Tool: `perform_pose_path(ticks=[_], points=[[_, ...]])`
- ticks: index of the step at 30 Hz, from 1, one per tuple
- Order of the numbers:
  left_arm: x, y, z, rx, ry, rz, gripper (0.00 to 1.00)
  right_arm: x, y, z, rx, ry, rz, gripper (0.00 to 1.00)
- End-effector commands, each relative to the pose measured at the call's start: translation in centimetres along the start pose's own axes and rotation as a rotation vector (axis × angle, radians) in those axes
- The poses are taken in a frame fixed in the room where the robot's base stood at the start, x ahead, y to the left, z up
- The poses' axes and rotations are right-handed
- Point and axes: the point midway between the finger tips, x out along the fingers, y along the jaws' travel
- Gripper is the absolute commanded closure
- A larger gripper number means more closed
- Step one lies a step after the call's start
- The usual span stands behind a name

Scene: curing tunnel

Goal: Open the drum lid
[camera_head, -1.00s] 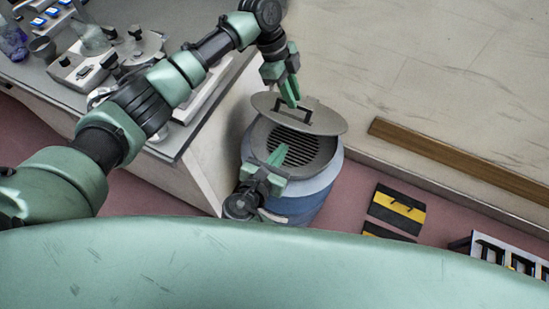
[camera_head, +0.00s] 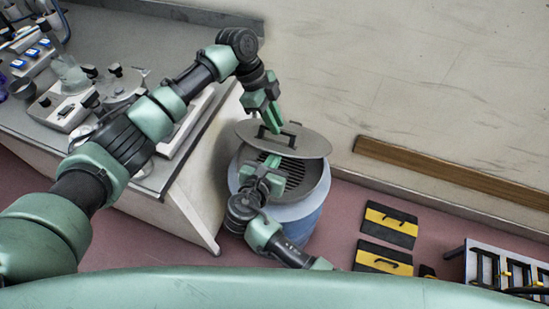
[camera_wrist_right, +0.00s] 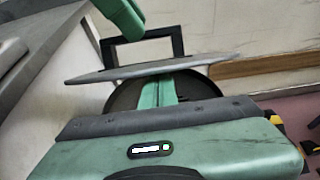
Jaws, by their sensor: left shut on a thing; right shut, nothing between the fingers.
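The blue drum (camera_head: 306,214) stands on the floor beside the bench, with a dark slatted interior (camera_head: 294,174) showing. Its round grey lid (camera_head: 309,146) is raised and tilted over the far side of the opening. My left gripper (camera_head: 275,126) is shut on the lid's dark handle (camera_head: 294,140) from above. In the right wrist view the lid (camera_wrist_right: 205,64) shows nearly edge-on, with the square handle (camera_wrist_right: 178,42) above it. My right gripper (camera_head: 272,163) is shut and empty over the drum's opening, its fingertips just below the lid's near edge. Whether they touch the lid is unclear.
The bench (camera_head: 180,190) with lab equipment stands close at the drum's left. A wall with a wooden rail (camera_head: 450,172) lies behind. Black-and-yellow cases (camera_head: 390,224) and a rack (camera_head: 495,268) are on the floor at the right.

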Motion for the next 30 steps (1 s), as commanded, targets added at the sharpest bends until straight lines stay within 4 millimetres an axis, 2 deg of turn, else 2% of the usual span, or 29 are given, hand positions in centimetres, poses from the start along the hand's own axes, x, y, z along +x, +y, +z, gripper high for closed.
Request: perform_pose_path(ticks=[1,3,10,11,13,30], points=[[0.6,-0.6,0.4,-0.004,-0.006,-0.027,1.0,0.2,0.0,0.8,0.006,-0.008,0.0,1.0],[0.7,-0.6,0.4,-0.004,-0.006,-0.026,1.0,0.3,0.0,1.4,0.004,-0.01,0.0,1.0],[0.8,-0.5,0.5,-0.005,-0.008,-0.022,1.0,0.3,0.1,1.8,0.006,-0.017,0.001,1.0],[0.8,-0.5,0.5,-0.005,-0.008,-0.023,0.78,0.3,0.1,1.9,0.006,-0.017,0.001,1.0],[0.8,-0.5,0.5,-0.005,-0.009,-0.022,0.58,0.3,0.1,1.9,0.007,-0.017,0.002,1.0],[0.0,-0.5,0.2,-0.003,-0.004,-0.023,0.58,0.3,-0.1,1.7,0.004,-0.013,-0.002,1.0]])
